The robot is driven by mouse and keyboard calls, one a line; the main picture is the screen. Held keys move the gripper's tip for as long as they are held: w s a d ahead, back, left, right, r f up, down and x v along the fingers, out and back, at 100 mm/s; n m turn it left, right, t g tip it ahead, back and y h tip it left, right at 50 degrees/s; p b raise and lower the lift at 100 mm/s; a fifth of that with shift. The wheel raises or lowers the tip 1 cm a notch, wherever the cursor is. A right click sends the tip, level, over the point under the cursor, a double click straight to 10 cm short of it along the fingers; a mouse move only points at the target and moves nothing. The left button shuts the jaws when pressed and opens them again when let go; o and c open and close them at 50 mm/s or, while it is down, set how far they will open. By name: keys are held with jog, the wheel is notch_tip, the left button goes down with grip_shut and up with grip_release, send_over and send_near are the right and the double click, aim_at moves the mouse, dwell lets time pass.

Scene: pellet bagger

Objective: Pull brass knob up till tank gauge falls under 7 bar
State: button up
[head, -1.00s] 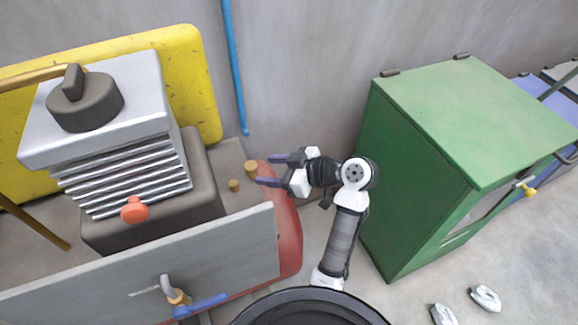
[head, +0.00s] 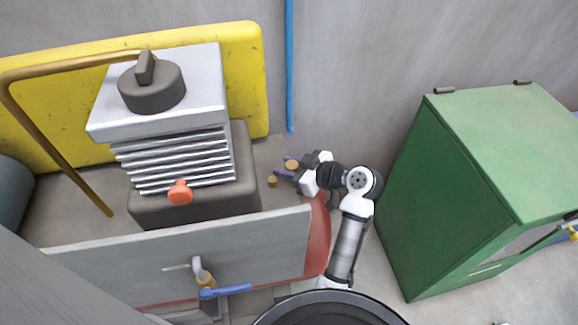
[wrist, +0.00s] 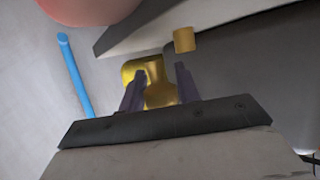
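The brass knob (head: 292,165) stands at the right end of the grey-brown deck, by the compressor block. My gripper (head: 287,166) reaches in from the right with one finger on each side of it. In the wrist view the knob (wrist: 160,92) fills the space between the two dark fingers (wrist: 160,85), which look closed against its sides. The red tank (head: 318,240) shows partly behind the grey panel. I see no gauge face or reading in either view.
A smaller brass piece (head: 272,181) stands just left of the knob. An orange-red knob (head: 180,192) is on the finned block (head: 172,160). A blue-handled valve (head: 225,291) sits on the grey panel (head: 120,262). A green cabinet (head: 425,200) stands close right of my arm.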

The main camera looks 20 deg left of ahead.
jog(key=c, duration=0.5)
jog(key=shift+r, duration=0.1)
jog(key=shift+c, duration=0.2)
jog(key=shift+r, duration=0.1)
jog(key=shift+r+p, duration=0.5)
jog(key=shift+r, duration=0.15)
jog(key=shift+w+r, duration=0.1)
jog(key=shift+r, duration=0.1)
jog(key=o, duration=0.8)
jog(key=shift+c, duration=0.2)
jog(key=shift+o, duration=1.3)
jog(key=shift+f, duration=0.15)
